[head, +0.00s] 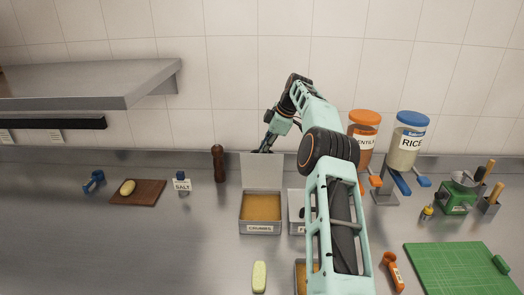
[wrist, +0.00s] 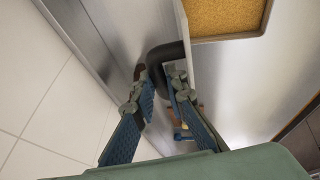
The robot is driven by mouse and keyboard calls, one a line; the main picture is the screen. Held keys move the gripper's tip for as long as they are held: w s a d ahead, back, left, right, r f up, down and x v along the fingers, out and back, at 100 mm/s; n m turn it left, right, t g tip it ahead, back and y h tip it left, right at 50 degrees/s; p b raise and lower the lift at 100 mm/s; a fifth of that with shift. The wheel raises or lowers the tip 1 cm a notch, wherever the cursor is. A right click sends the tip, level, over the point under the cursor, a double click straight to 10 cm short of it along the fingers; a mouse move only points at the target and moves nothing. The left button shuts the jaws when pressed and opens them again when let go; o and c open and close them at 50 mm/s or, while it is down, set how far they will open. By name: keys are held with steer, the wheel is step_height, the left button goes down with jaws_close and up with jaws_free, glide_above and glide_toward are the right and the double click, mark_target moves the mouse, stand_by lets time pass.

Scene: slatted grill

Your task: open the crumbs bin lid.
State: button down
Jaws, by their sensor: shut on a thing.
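The crumbs bin (head: 260,229) is a grey box with a "CRUMBS" label, filled with golden crumbs, near the middle of the counter in the head view. Its lid (head: 262,172) stands upright at the bin's back edge, so the bin is open. In the wrist view the bin (wrist: 262,25) is at the top and the lid shows edge-on (wrist: 185,35). My gripper (wrist: 157,78) is behind the lid, its blue fingers closed around the black curved handle (wrist: 163,54). In the head view my gripper (head: 265,144) is at the lid's top edge, partly hidden.
A second bin (head: 297,226) stands right beside it, mostly hidden by my arm. A pepper mill (head: 219,165) and salt shaker (head: 182,185) stand to the left. A yellow-green bar (head: 259,276) lies in front. The wall is close behind the lid.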

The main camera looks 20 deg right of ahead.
steer(key=shift+w+d+f, duration=0.25)
steer(key=shift+f, duration=0.25)
stand_by(0.3)
steer(key=c, duration=2.3)
jaws_free()
steer(key=shift+o, duration=0.3)
steer(key=shift+w, duration=0.15)
steer(key=shift+r, duration=0.35)
steer(key=v, duration=0.4)
steer(key=shift+d+r, duration=0.1)
steer(key=shift+d, duration=0.1)
steer(key=shift+s+d+r, duration=0.15)
steer(key=shift+s, duration=0.15)
steer(key=s+d, duration=0.8)
steer(key=shift+s, duration=0.2)
